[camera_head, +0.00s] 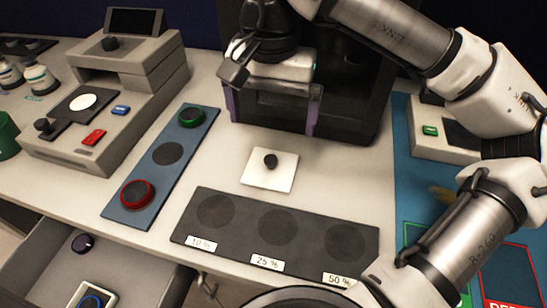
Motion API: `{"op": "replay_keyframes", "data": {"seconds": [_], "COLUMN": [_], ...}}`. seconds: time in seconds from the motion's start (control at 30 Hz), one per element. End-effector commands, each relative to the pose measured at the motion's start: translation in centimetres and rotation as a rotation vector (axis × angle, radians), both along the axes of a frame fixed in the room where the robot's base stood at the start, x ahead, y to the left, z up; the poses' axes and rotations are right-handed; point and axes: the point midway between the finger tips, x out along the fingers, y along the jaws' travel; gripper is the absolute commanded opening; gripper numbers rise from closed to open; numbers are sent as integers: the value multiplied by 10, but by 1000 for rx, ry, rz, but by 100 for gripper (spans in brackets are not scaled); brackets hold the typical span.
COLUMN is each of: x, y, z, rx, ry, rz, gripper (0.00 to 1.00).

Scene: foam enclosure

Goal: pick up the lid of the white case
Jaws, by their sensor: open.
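A flat white square lid (286,172) with a black knob (270,161) lies on the pale worktop, in the middle of the view. Whether a case is beneath it, I cannot tell. A white square case (74,301) with a blue ring in it sits in the open drawer at lower left, cut off by the bottom edge. My gripper (271,121) is above and behind the lid, pointing down. Its two purple fingers are wide apart and nothing is between them. It appears apart from the knob.
A dark mat (237,231) with circles marked 10%, 25% and 50% lies in front of the lid. A blue-grey strip (148,190) with green and red round pieces lies left. A dark machine (350,110) stands behind my gripper. A grey device (130,75) stands at upper left.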

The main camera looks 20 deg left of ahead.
Motion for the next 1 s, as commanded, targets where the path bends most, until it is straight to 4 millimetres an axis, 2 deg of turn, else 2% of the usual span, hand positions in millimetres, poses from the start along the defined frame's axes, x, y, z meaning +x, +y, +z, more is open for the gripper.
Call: {"op": "replay_keyframes", "data": {"seconds": [0.1, 0.3, 0.57, 0.8, 1.0], "x": [-1, -1, -1, -2, -2], "y": [-1, 1, 2, 4, 5], "z": [-25, -58, -78, -113, -121], "rx": [-1, 2, 3, 3, 3], "ry": [5, 4, 4, 4, 2], "rz": [1, 1, 1, 0, -1], "gripper": [100, 100, 100, 100, 100]}}
